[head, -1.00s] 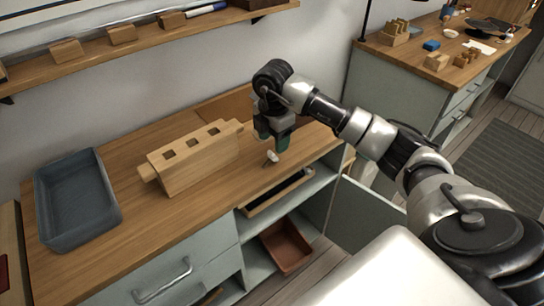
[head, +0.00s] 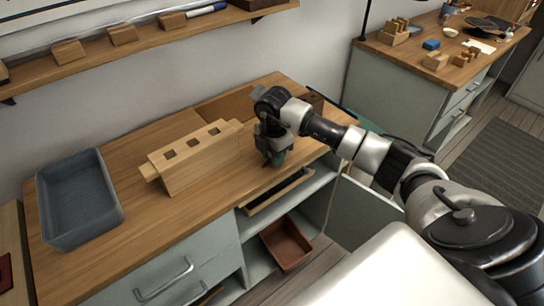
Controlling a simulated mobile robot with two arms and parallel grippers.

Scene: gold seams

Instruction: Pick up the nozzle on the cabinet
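My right gripper (head: 274,160) points down at the wooden top of the cabinet (head: 160,223), to the right of the slotted wooden block. Its fingertips are low, at or just above the surface. The small pale nozzle seen earlier at this spot is now hidden by the gripper. I cannot tell whether the fingers are open or shut, or whether they touch the nozzle. My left gripper is not in view.
A wooden block with square holes (head: 195,160) stands left of the gripper. A grey-blue bin (head: 78,230) is at the left end. Below are an open shelf with a reddish-brown tray (head: 287,245) and a drawer handle (head: 163,280). A wall shelf (head: 140,38) runs above.

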